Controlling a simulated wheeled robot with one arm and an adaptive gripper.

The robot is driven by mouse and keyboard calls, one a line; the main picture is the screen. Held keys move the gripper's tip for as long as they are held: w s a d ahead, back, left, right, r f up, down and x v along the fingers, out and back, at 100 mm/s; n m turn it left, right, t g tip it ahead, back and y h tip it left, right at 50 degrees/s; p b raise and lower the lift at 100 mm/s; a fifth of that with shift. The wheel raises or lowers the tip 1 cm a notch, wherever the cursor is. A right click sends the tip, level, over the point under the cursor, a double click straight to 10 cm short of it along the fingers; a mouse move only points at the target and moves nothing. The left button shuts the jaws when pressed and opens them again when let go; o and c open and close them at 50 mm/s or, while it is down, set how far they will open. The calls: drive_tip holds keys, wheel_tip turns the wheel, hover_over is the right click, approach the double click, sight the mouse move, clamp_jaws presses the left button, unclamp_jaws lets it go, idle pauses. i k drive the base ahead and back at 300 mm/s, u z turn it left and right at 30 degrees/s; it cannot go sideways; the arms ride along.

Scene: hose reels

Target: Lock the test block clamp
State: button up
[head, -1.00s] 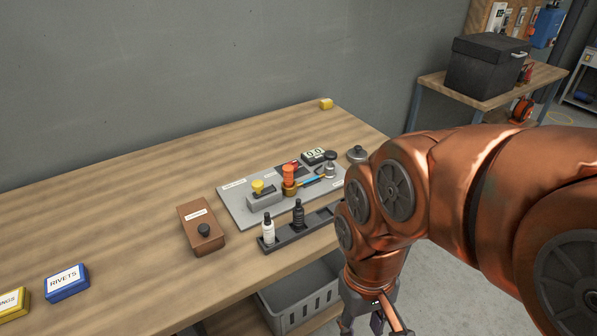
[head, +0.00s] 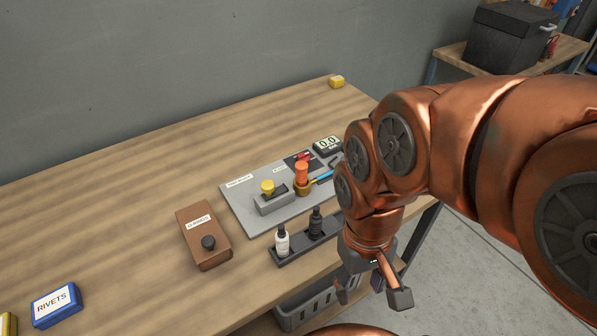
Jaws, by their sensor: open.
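A grey board (head: 250,216) lies on the workbench in the head view. It carries a grey block with a yellow knob (head: 268,187), which looks like the test block clamp, though its label is too small to read. An orange-topped brass fitting (head: 302,174) stands just right of it, with a blue-handled part (head: 322,176) beside that. My gripper (head: 372,293) is open and empty, pointing down off the bench's front edge, right of and nearer than the board. My arm hides the board's right end.
A rack with a white bottle (head: 282,240) and a black bottle (head: 315,222) stands in front of the board. A brown box (head: 204,236) sits left, a blue rivets bin (head: 56,305) farther left. A grey basket (head: 305,312) is below the bench edge.

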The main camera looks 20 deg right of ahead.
sight(267, 187)
drive_tip(key=z, duration=0.55)
drive_tip(key=k, duration=1.35)
drive_tip(key=z, duration=0.1)
drive_tip(key=i, duration=0.45)
drive_tip(key=u, duration=1.4)
drive_tip(key=i, duration=0.7)
drive_tip(key=u, duration=0.85)
